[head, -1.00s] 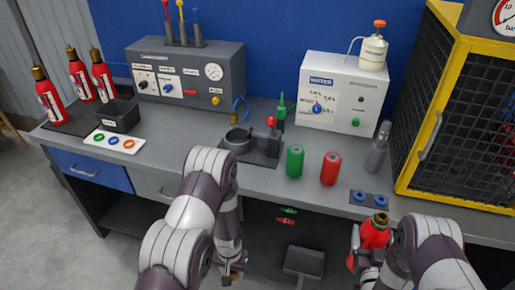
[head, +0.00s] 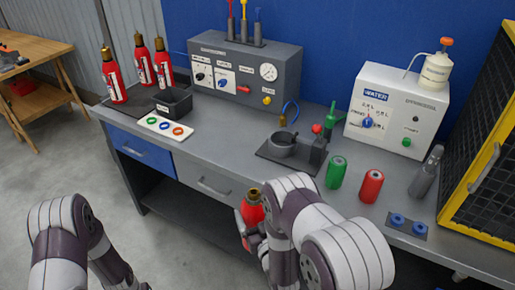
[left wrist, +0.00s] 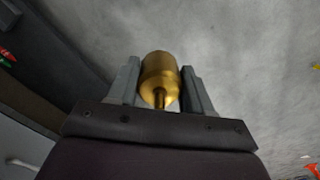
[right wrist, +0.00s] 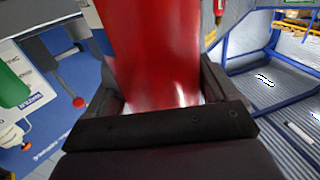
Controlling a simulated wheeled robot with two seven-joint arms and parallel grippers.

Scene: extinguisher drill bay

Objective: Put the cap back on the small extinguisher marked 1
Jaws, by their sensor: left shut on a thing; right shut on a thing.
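My left gripper (left wrist: 160,90) is shut on a brass-coloured cap (left wrist: 160,72), which shows between its fingers in the left wrist view with a thin stem toward the palm. In the head view the left gripper is out of frame. My right gripper (right wrist: 165,105) is shut on a small red extinguisher (right wrist: 155,45). In the head view this extinguisher (head: 252,212) is about upright in front of the bench, with a brass-coloured neck on top. Its number cannot be read, and the right arm partly hides it. Cap and extinguisher are apart.
Several red extinguishers (head: 143,62) stand at the bench's left end beside a black bin (head: 174,103) and a white ring tray (head: 164,128). A mortar (head: 282,144), green can (head: 336,172) and red can (head: 371,186) stand mid-bench. A yellow cage (head: 485,160) stands right.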

